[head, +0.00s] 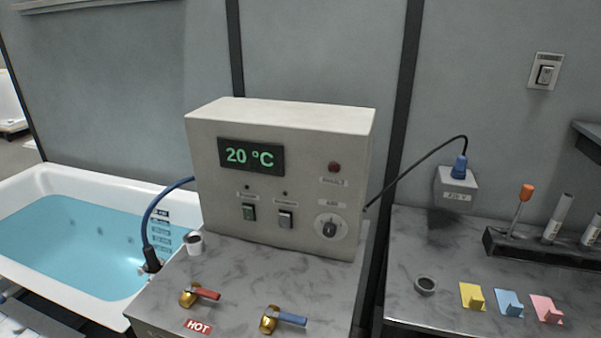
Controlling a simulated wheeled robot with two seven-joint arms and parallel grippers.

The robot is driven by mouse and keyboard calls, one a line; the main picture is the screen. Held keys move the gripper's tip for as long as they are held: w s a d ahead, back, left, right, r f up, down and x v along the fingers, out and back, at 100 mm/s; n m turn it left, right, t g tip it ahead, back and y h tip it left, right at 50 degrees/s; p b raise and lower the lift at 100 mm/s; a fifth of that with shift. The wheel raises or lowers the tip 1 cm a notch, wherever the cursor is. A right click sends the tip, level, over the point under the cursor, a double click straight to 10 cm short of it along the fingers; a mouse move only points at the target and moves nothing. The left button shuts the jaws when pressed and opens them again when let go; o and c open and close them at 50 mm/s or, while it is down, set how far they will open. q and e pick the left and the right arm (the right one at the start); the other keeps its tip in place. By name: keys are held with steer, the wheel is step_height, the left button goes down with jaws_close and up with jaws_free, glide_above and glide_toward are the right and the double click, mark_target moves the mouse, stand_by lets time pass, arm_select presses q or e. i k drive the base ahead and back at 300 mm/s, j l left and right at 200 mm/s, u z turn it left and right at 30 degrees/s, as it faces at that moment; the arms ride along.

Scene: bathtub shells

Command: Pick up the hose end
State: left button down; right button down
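A blue hose (152,211) comes out from the left side of the control box and arches down to the right rim of the bathtub. Its lower end meets a dark fitting (151,262) at the rim; I cannot tell whether it is plugged in or only rests there. The white bathtub (60,172) holds blue water. Neither of my grippers is in view.
The control box (293,180) reads 20 °C and stands on the marble counter (240,285). Red-handled (206,293) and blue-handled (292,318) taps are in front. A black cable (415,163) runs to a socket box (457,190). A rack (540,248) and coloured clips (508,302) are right.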

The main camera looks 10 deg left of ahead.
mark_target(149, 253)
steer(key=u, duration=1.3)
